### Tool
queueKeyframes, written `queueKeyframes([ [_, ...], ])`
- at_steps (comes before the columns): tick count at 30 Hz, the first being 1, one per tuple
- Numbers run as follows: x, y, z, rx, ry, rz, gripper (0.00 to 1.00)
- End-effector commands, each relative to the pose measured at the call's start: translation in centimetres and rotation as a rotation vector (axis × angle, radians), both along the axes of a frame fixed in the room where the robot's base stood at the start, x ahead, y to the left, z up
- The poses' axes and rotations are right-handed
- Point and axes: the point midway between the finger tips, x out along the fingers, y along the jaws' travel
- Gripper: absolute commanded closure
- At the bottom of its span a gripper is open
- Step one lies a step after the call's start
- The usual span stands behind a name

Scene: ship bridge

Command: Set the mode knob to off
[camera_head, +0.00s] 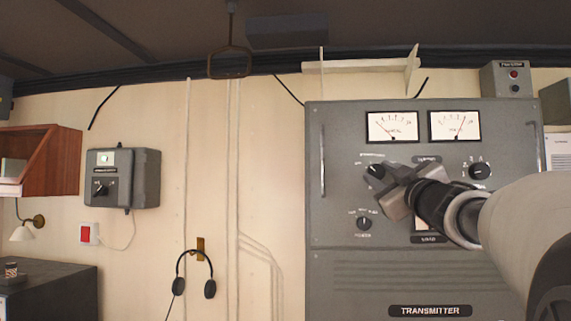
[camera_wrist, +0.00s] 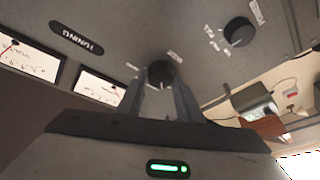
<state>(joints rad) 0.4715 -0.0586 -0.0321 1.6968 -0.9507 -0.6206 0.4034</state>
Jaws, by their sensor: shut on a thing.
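The grey transmitter panel (camera_head: 330,275) carries several dark knobs. My gripper (camera_head: 388,182) reaches in from the right and is shut on the upper left knob (camera_head: 374,170). In the wrist view, my gripper's fingers (camera_wrist: 163,92) stand on either side of this knob (camera_wrist: 160,72). Small white labels surround it, too blurred to read, so I cannot confirm it is the mode knob. Its pointer direction is unclear. A lower left knob (camera_head: 364,223), also in the wrist view (camera_wrist: 238,32), and an upper right knob (camera_head: 480,171) stand free.
Two white dial meters (camera_head: 392,126) (camera_head: 455,125) sit above the knobs. A vertical handle (camera_head: 322,160) stands out at the panel's left edge. My arm covers the panel's lower right middle. A grey wall box (camera_head: 140,178) and hanging headphones (camera_head: 195,272) are farther left.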

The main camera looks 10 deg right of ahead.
Motion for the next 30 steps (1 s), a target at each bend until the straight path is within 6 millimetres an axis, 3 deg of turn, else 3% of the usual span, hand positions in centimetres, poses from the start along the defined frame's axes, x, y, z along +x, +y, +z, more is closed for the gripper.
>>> queueKeyframes([
  [12, -0.06, 0.0, 0.49, -0.189, 0.05, 0.002, 0.9],
  [28, -0.05, 0.02, 0.37, -0.216, 0.057, 0.001, 0.9],
  [29, -0.05, 0.02, 0.37, -0.216, 0.057, 0.001, 0.66],
  [30, -0.05, 0.02, 0.38, -0.216, 0.057, 0.001, 0.59],
])
